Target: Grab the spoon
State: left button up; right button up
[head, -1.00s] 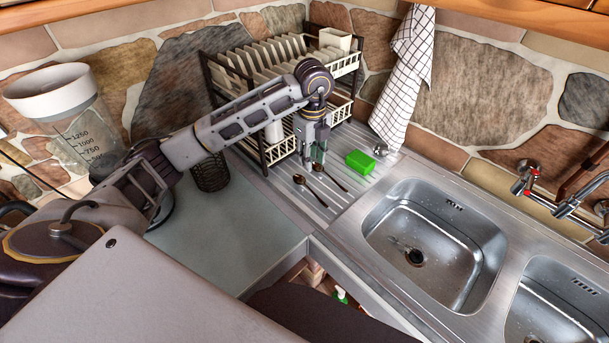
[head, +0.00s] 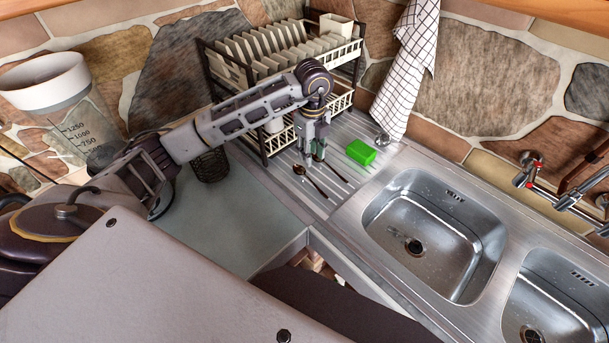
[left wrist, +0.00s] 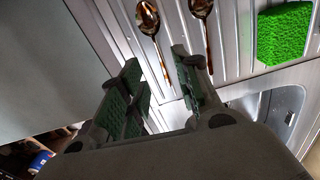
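Two metal spoons lie side by side on the ribbed steel drainboard. The left spoon (head: 311,179) also shows in the left wrist view (left wrist: 148,18), its handle pointing down between my fingers. The right spoon (head: 334,171) shows in the left wrist view (left wrist: 207,38) beside the right finger, which hides none of its bowl. My left gripper (head: 314,156) hangs pointing down over the drainboard, near the spoon bowls. In the left wrist view my left gripper (left wrist: 157,58) has its green-padded fingers apart with nothing held. My right gripper is not in view.
A green sponge (head: 361,152) lies right of the spoons. A dish rack (head: 258,140) with plates stands behind the gripper. A steel sink (head: 440,205) is to the right. A dark mesh cup (head: 212,166) and a measuring jug (head: 75,115) are at left.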

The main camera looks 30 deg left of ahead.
pick_arm(q)
send_over(310, 180)
jog(key=f, duration=0.2)
jog(key=w+f, duration=0.1)
jog(key=f, duration=0.1)
jog(key=shift+a+f, duration=0.15)
jog(key=shift+f, duration=0.05)
jog(key=shift+f+p, duration=0.3)
jog(key=shift+f, duration=0.1)
jog(key=shift+s+f, duration=0.1)
jog(key=shift+f, duration=0.05)
jog(key=shift+s+d+f+p, duration=0.15)
jog(key=shift+f+p, duration=0.2)
jog(key=shift+f, duration=0.55)
jog(key=shift+s+d+f+p, duration=0.15)
jog(key=shift+f+p, duration=0.2)
jog(key=shift+f, duration=0.55)
jog(key=shift+a+f, duration=0.1)
jog(key=shift+f, duration=0.6)
